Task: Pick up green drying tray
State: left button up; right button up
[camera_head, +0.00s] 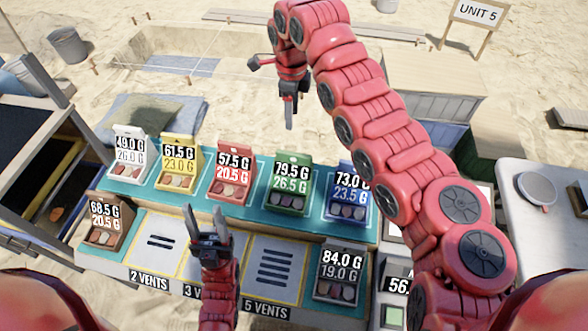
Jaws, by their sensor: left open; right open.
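The green drying tray (289,188) stands in the upper row on the teal shelf, between the red tray (232,181) and the blue tray (345,202). Its panel reads 79.5 G and 26.5 G, and small pieces lie in its front. My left gripper (205,213) is open and empty over the lower row, left of and nearer than the green tray. My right gripper (271,95) is open and empty, held high beyond the shelf, above the green tray in the picture. Neither gripper touches the green tray.
White tray (127,160) and yellow tray (178,165) share the upper row. Brown tray (104,221) and black tray (337,272) stand at the lower row's ends, with vent-marked panels between. My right arm crosses close beside the blue tray. A grey table (553,240) is at right.

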send_near(294, 153)
jog(key=f, duration=0.5)
jog(key=shift+s+a, duration=0.3)
jog(key=shift+f, duration=0.15)
jog(key=f+p, duration=0.3)
jog(key=shift+w+d+f, duration=0.15)
jog(key=shift+d+f, duration=0.15)
jog(key=shift+f, duration=0.05)
jog(key=shift+w+f, duration=0.1)
jog(key=shift+f, duration=0.6)
grip_shut()
dwell(0.3)
